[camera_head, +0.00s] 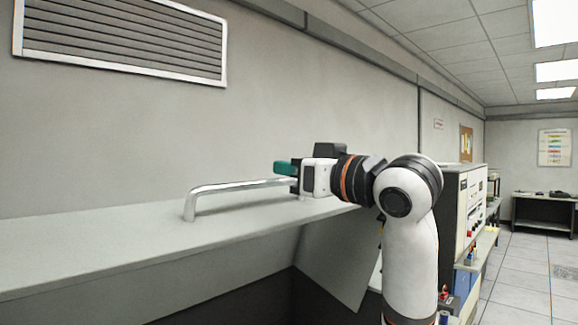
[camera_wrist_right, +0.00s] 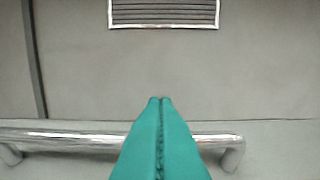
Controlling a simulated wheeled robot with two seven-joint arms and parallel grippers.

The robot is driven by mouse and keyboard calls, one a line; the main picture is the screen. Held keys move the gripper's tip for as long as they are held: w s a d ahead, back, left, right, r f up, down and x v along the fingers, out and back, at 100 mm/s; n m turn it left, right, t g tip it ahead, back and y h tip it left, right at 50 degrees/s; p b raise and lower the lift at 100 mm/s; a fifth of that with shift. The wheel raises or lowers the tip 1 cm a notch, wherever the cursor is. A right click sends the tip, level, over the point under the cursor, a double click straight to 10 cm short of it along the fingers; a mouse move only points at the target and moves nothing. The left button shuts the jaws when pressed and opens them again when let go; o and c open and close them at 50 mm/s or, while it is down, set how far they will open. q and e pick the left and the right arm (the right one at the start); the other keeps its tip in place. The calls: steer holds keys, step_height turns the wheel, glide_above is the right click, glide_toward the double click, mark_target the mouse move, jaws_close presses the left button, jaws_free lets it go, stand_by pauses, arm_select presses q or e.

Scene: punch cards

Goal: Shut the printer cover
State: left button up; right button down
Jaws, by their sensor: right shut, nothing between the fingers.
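The printer cover (camera_head: 110,240) appears as a long light grey panel reaching across the left of the head view, with a dark space under its near edge. A chrome bar handle (camera_head: 225,186) stands on it; the handle also crosses the wrist view (camera_wrist_right: 70,140). My right gripper (camera_head: 283,168) has teal fingers, pressed together and empty, at the handle's right end in the head view. In the wrist view the fingers (camera_wrist_right: 160,100) hide the middle of the bar. I cannot tell whether they touch it. My left gripper is out of view.
A grey wall with a louvred vent (camera_head: 120,40) rises behind the cover. A slanted grey panel (camera_head: 340,255) hangs below the cover's right part. A control cabinet (camera_head: 470,205) stands behind my right arm. Open tiled floor (camera_head: 515,280) lies at right.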

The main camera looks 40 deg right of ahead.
steer(key=shift+w+a+f, duration=0.1)
steer(key=shift+w+f, duration=0.05)
steer(key=shift+w, duration=0.1)
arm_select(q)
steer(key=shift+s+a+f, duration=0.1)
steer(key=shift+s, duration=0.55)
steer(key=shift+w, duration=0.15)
